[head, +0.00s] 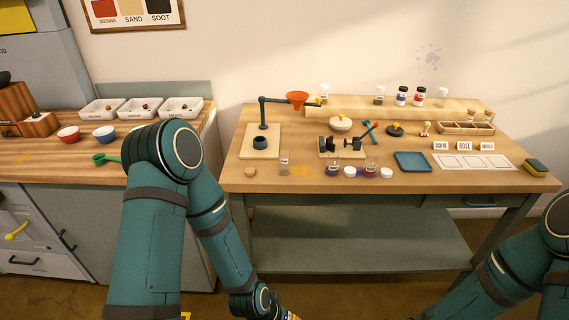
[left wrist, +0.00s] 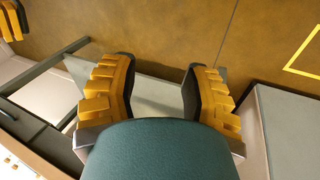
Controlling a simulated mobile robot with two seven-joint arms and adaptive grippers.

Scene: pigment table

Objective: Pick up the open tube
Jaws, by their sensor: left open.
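A small clear tube (head: 284,163) stands upright near the front edge of the right table, with a cork (head: 250,172) lying to its left; no stopper shows on it, but it is small. My left gripper shows in the left wrist view (left wrist: 160,82), open and empty, over the floor and a grey-green shelf. In the head view only a yellow bit of it shows at the bottom edge, well below the tabletop and apart from the tube. A yellow ribbed piece at the left wrist view's top left looks like part of my right gripper (left wrist: 11,20); its jaws are not readable.
An orange powder patch (head: 300,171) lies right of the tube. Two small jars (head: 370,169) (head: 332,169) and white lids (head: 386,173) stand further right. A stand with an orange funnel (head: 298,99) rises behind. A blue tray (head: 412,162) sits right of centre.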

